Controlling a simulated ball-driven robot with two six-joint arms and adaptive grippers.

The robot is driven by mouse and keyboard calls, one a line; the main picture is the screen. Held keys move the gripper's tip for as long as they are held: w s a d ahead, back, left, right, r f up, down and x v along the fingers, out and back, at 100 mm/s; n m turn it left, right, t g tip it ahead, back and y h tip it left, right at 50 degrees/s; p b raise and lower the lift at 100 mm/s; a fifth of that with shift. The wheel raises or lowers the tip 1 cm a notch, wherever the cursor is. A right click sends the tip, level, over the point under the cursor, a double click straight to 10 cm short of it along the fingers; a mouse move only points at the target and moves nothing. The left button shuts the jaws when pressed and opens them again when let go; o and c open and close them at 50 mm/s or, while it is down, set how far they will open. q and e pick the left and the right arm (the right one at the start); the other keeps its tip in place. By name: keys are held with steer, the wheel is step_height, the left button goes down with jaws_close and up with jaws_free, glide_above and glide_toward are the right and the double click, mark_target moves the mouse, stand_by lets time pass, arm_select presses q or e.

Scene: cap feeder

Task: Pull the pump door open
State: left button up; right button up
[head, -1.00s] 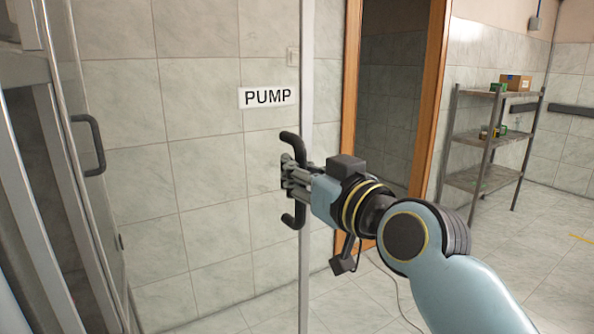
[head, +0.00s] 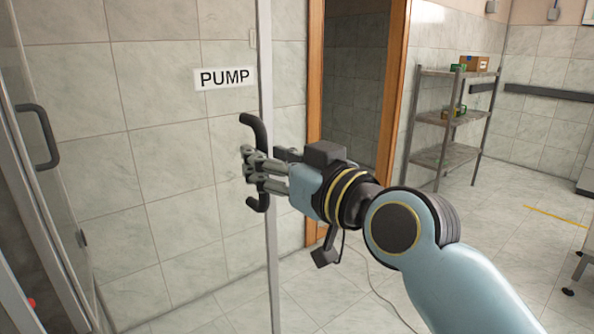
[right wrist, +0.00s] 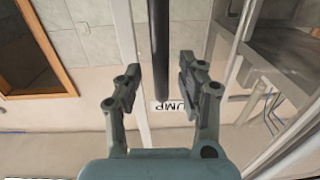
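The pump door is a clear glass panel with a white PUMP label (head: 225,78) and a thin metal upright (head: 267,100) at its edge. Tiled wall shows through it. Its dark, curved vertical handle (head: 254,130) stands beside the upright. My right gripper (head: 252,168) is at the middle of the handle. In the right wrist view, the fingers of the right gripper (right wrist: 158,84) are apart. The dark handle (right wrist: 161,45) runs between them, with a gap on each side. The PUMP label (right wrist: 178,106) is partly hidden by a finger there. My left gripper is not in view.
Another glass door with a dark handle (head: 38,137) stands at the left. A wooden door frame (head: 391,100) is behind the pump door. A metal shelf (head: 447,117) with boxes stands at the back right. Tiled floor (head: 490,235) is free at the right.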

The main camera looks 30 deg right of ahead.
steer(key=s+d, duration=0.1)
steer(key=s, duration=0.7)
steer(key=shift+s+d, duration=0.3)
steer(key=shift+s, duration=0.1)
steer(key=w+d+f+g+h+b, duration=0.2)
steer(key=f+b, duration=0.6)
steer(key=f, duration=1.7)
steer(key=s+d+f+m+g+b, duration=0.1)
steer(key=s+f+g+b, duration=0.15)
steer(key=f, duration=1.05)
steer(key=s+d+f+g+b, duration=0.2)
steer(key=s+f+g, duration=0.15)
steer(key=f, duration=1.05)
steer(key=s+d+f+g+h+b, duration=0.1)
steer(key=s+d+f+g+b, duration=0.15)
steer(key=s+f, duration=0.65)
steer(key=s+d+f+g+h+b, duration=0.1)
steer(key=s+f+g, duration=0.2)
steer(key=s+f, duration=0.65)
steer(key=s+f+g, duration=0.1)
steer(key=s+f, duration=0.3)
steer(key=s, duration=0.3)
steer(key=s+d+f+g, duration=0.1)
steer(key=s+f+g, duration=0.1)
steer(key=s+f, duration=0.2)
steer(key=s, duration=0.3)
steer(key=shift+s+d+f+m, duration=0.15)
steer(key=shift+s+f+m, duration=0.15)
steer(key=shift+f+m, duration=0.1)
